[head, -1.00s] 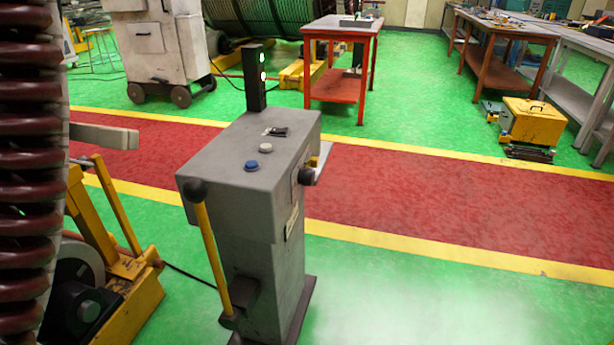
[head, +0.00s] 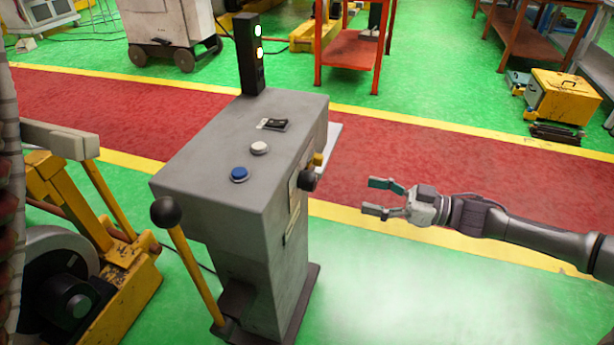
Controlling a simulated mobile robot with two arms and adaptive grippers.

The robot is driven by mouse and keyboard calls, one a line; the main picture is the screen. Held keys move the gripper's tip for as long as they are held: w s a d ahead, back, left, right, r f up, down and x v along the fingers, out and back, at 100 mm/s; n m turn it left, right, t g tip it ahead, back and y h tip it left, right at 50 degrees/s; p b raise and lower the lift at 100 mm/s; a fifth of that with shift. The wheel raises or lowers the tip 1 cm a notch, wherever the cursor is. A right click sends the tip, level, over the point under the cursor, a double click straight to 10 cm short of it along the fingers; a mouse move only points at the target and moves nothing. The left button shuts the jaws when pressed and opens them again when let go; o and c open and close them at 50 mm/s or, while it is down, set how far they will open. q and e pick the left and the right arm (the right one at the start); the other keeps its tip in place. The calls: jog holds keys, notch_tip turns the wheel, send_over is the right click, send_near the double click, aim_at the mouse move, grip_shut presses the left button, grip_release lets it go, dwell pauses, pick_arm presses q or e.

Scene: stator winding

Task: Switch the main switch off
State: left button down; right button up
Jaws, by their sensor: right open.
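A grey control pedestal (head: 240,150) stands at the middle. Its right side carries a black rotary knob (head: 308,180) with a small yellow piece (head: 318,160) beside it. Its top holds a blue button (head: 239,174), a white button (head: 259,148) and a small black switch (head: 274,124). I cannot tell from a label which is the main switch. My right gripper (head: 375,197) is open and empty, its fingers pointing left toward the pedestal's right side, apart from the knob. My left gripper is out of view.
A yellow lever with a black ball (head: 166,212) rises at the pedestal's front left. A black light post (head: 249,55) with lit white lamps stands at its back. Yellow machinery (head: 110,265) is at the left.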

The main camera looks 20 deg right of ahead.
aim_at(316, 183)
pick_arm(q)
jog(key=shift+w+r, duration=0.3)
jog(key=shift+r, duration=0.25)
pick_arm(e)
jog(key=x, duration=1.3)
jog(key=c, duration=1.2)
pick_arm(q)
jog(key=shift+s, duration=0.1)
pick_arm(e)
jog(key=shift+o, duration=0.2)
